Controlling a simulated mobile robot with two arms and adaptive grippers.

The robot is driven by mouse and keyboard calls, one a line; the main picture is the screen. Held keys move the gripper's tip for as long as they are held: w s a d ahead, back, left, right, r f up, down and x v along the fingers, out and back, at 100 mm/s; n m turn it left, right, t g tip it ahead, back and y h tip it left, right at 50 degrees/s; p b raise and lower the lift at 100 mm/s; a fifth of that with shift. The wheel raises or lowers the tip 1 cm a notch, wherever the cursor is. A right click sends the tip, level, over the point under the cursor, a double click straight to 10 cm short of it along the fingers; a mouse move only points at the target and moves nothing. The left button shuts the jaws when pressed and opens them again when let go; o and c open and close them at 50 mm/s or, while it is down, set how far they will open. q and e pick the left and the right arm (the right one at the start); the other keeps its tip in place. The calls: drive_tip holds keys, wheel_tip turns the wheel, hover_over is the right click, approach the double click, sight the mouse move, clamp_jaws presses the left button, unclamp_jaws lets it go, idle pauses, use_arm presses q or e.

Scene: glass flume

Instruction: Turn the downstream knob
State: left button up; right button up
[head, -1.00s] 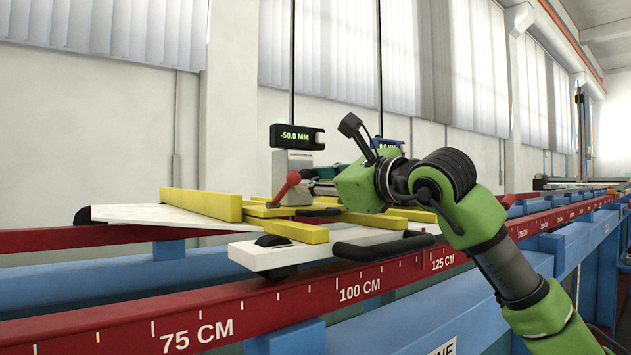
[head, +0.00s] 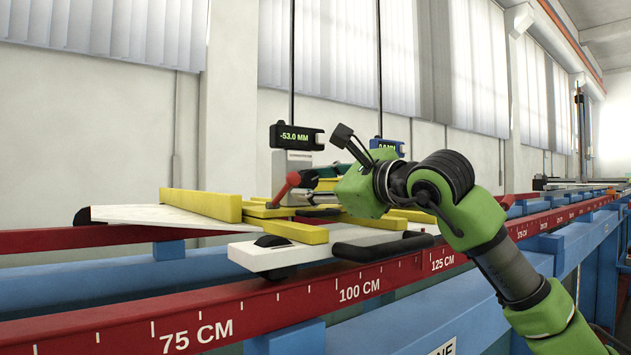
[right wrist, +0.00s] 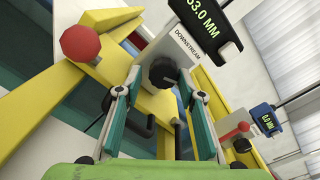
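The downstream knob (right wrist: 163,72) is black and sits on the pale block marked DOWNSTREAM (right wrist: 185,46) in the right wrist view. My right gripper (right wrist: 160,74) has one fingertip on each side of it and appears closed on it. The display (head: 297,136) above the block reads -53.0 MM. My left gripper is in neither view.
A red ball handle (head: 293,179) is close to the gripper. Yellow bars (head: 290,231) lie on the white carriage (head: 262,254) over the red scale rail (head: 300,293). A second, blue display (head: 387,146) stands behind my wrist.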

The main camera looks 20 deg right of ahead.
drive_tip(key=shift+r, duration=0.15)
drive_tip(key=shift+s+d, duration=0.15)
drive_tip(key=shift+s, duration=0.1)
drive_tip(key=v, duration=1.1)
drive_tip(key=shift+s+d, duration=0.1)
drive_tip(key=shift+s, duration=0.15)
drive_tip(key=w+a+m+p, duration=0.1)
drive_tip(key=w+m+p, duration=0.1)
drive_tip(key=w, duration=0.2)
drive_tip(key=w+a+m+p, duration=0.2)
drive_tip(key=w, duration=0.2)
drive_tip(key=w+a+m+p, duration=0.1)
drive_tip(key=w+m+p, duration=0.1)
drive_tip(key=w, duration=0.2)
drive_tip(key=shift+a+r+m, duration=0.2)
drive_tip(key=shift+r+m, duration=0.05)
drive_tip(key=shift+m, duration=0.15)
drive_tip(key=shift+w, duration=0.1)
